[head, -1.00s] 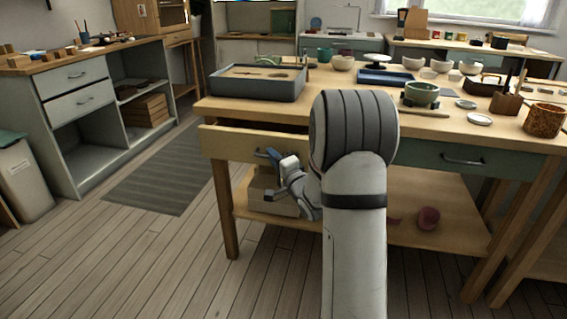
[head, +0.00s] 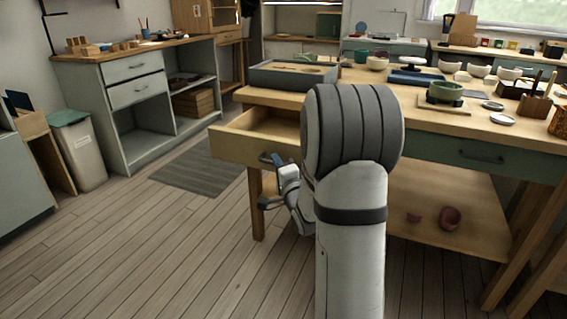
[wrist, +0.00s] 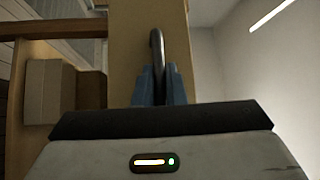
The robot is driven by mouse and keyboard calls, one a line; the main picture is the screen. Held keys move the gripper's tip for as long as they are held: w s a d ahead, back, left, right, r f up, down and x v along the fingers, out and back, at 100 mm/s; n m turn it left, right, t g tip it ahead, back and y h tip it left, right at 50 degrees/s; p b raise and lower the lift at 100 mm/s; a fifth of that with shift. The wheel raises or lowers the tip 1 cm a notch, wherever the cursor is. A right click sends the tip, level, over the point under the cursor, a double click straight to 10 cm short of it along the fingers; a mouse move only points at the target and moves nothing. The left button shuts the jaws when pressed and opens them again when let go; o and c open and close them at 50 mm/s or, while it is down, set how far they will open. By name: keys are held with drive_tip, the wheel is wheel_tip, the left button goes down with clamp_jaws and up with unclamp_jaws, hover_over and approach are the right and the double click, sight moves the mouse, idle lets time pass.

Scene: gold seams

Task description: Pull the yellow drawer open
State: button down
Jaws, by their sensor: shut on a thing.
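The yellow drawer (head: 232,147) is in the left part of the worktable in the head view. It stands well out from the table, and part of its inside shows. Its right side is hidden behind my arm. My gripper (head: 273,160) is at the drawer's front, shut on the dark handle. In the wrist view the blue fingertips (wrist: 159,86) close around the handle (wrist: 157,50), and the pale drawer front (wrist: 118,40) lies behind it.
A grey tray (head: 291,76) sits on the worktable above the drawer. A green drawer (head: 500,166) is shut at the right. Bowls stand on the tabletop. A bin (head: 80,150) and a cabinet stand at the left. The floor before the drawer (head: 190,230) is clear.

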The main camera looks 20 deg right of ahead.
drive_tip(key=shift+w+a+r, duration=0.1)
drive_tip(key=shift+a, duration=0.05)
drive_tip(key=c, duration=1.7)
unclamp_jaws()
drive_tip(key=shift+c, duration=0.2)
drive_tip(key=shift+o, duration=1.2)
drive_tip(key=shift+d, duration=0.2)
drive_tip(key=s+f+p, duration=0.1)
drive_tip(key=s, duration=0.6)
drive_tip(key=shift+s+a+f+p, duration=0.15)
drive_tip(key=shift+s+a+p, duration=0.15)
drive_tip(key=shift+s, duration=0.1)
